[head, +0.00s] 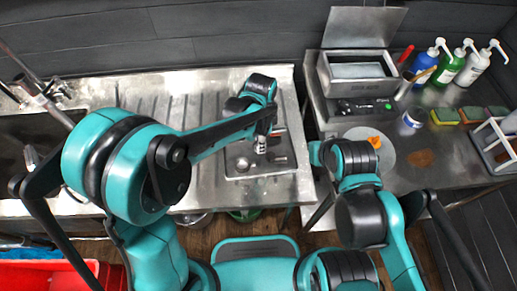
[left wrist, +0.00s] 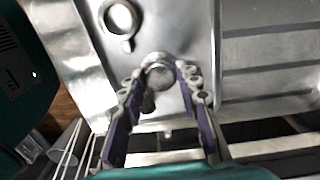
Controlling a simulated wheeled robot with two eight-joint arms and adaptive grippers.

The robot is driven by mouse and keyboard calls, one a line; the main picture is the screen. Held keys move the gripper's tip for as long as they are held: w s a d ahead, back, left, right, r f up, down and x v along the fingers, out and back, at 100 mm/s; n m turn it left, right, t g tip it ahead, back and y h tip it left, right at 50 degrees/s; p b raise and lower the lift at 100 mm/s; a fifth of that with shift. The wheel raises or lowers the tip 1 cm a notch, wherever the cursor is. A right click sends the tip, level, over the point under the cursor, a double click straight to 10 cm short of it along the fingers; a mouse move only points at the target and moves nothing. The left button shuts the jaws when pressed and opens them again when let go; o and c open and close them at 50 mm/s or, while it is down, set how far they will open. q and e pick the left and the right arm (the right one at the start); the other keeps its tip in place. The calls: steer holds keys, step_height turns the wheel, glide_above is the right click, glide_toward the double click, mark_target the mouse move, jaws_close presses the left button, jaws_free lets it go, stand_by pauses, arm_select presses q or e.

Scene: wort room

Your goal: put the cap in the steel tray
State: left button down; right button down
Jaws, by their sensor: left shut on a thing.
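My left gripper (head: 260,146) reaches down over the steel tray (head: 262,174) on the drainboard. In the left wrist view, its fingertips (left wrist: 163,74) are shut on a small round silvery thing (left wrist: 157,68), which appears to be the cap. The fingers partly hide it, and I cannot tell whether it touches the tray floor. The steel tray also shows in the left wrist view (left wrist: 178,25) below the fingers. My right wrist is over the right-hand counter, and its fingers are hidden.
A ringed metal piece (left wrist: 121,18) lies in the tray. The ribbed drainboard (head: 205,90) is mostly clear. The right counter holds a scale (head: 358,108), a white plate (head: 387,157), a small tub (head: 411,122), sponges (head: 445,117) and pump bottles (head: 473,68). A gap separates the counters.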

arm_select(q)
steer(key=shift+a+f, duration=0.25)
steer(key=shift+f, duration=0.25)
step_height(320, 180, down, 3)
steer(key=shift+f+b, duration=0.2)
steer(key=shift+b, duration=0.6)
steer(key=shift+f, duration=0.1)
steer(key=c, duration=1.1)
jaws_free()
